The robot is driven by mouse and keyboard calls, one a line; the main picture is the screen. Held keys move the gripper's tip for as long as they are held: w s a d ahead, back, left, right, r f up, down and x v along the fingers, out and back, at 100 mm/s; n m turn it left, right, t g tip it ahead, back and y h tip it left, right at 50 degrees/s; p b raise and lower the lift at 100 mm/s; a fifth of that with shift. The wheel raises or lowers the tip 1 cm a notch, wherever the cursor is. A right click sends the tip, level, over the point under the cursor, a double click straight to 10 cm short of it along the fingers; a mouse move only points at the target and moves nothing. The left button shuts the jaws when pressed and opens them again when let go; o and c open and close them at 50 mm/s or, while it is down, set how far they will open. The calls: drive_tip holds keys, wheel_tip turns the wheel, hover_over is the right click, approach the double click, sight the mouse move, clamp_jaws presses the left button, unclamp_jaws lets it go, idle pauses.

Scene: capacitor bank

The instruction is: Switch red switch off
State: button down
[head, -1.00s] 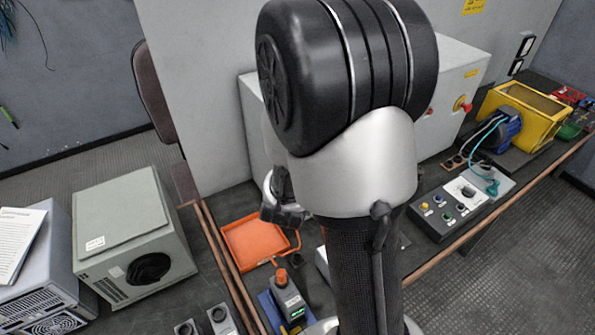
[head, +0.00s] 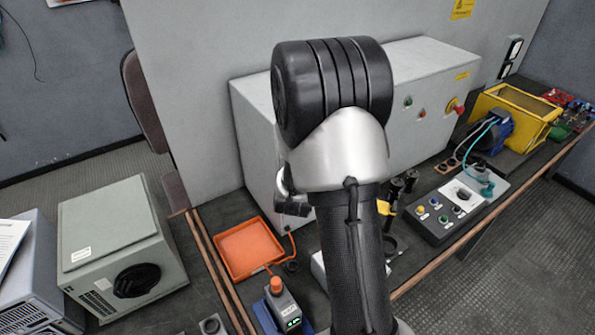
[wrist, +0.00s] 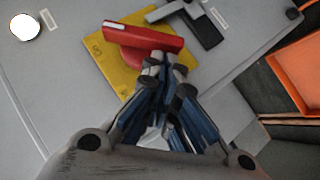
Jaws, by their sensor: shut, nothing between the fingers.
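The red switch (wrist: 143,38) is a red handle on a square yellow plate (wrist: 108,62), on a light grey panel in the wrist view. My gripper (wrist: 165,64) is shut and empty, with its fingertips just below the handle in the picture, over the plate's edge. I cannot tell whether they touch the switch. In the head view my arm hides the gripper and I do not make out this switch. The grey cabinet (head: 425,75) stands behind my arm.
A black handle (wrist: 198,28) sits right of the red switch. An orange tray (head: 250,249) lies on the bench, also seen in the wrist view (wrist: 300,72).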

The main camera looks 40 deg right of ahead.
drive_tip(key=shift+a+f+b, duration=0.1)
drive_tip(key=shift+f+b, duration=0.1)
drive_tip(key=shift+b, duration=0.2)
